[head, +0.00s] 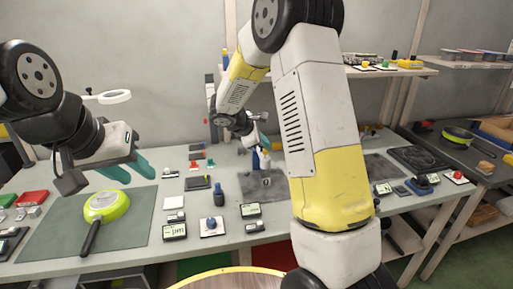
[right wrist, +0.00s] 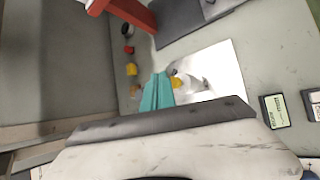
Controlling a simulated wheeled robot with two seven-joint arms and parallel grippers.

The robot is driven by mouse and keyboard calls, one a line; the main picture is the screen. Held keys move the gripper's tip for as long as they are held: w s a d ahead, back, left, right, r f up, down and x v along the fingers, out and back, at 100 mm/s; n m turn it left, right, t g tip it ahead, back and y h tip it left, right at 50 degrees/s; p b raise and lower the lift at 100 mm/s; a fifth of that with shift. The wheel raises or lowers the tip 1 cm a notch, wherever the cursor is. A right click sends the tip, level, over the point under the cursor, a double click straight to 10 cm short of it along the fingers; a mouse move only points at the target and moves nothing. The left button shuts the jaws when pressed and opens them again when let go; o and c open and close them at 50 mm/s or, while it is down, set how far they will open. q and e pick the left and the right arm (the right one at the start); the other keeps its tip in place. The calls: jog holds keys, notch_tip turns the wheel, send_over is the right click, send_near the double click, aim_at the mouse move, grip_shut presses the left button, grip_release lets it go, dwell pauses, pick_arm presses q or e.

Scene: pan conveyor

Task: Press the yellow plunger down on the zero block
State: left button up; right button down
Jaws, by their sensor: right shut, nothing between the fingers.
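In the right wrist view, a small yellow part (right wrist: 177,83), which looks like the plunger, sits by a shiny grey metal piece on a bright plate (right wrist: 218,62). I cannot clearly make out the zero block's body. My right gripper (right wrist: 157,92) has its teal fingers together and empty, just left of the yellow part; whether they touch it I cannot tell. In the head view my right gripper (head: 264,145) is small and partly hidden by my own arm over the back of the bench. My left gripper (head: 130,170) is open and empty above the green pan (head: 106,205).
The pan lies on a dark green mat (head: 50,235) at the left. Displays and small tools, including a dark blue-handled one (head: 218,190), stand mid-bench. In the right wrist view a red post (right wrist: 132,12) and several small coloured parts (right wrist: 131,69) stand at the left.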

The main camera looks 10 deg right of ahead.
aim_at(265, 152)
jog(key=shift+f, duration=0.15)
jog(key=shift+f, duration=0.25)
jog(key=shift+f, duration=0.95)
dwell(1.1)
jog(key=shift+s+f, duration=0.25)
jog(key=shift+f, duration=0.3)
dwell(0.4)
jog(key=shift+r, duration=0.1)
jog(key=shift+w+r, duration=0.15)
jog(key=shift+r, duration=1.45)
jog(key=shift+r, duration=0.1)
jog(key=shift+r, duration=2.45)
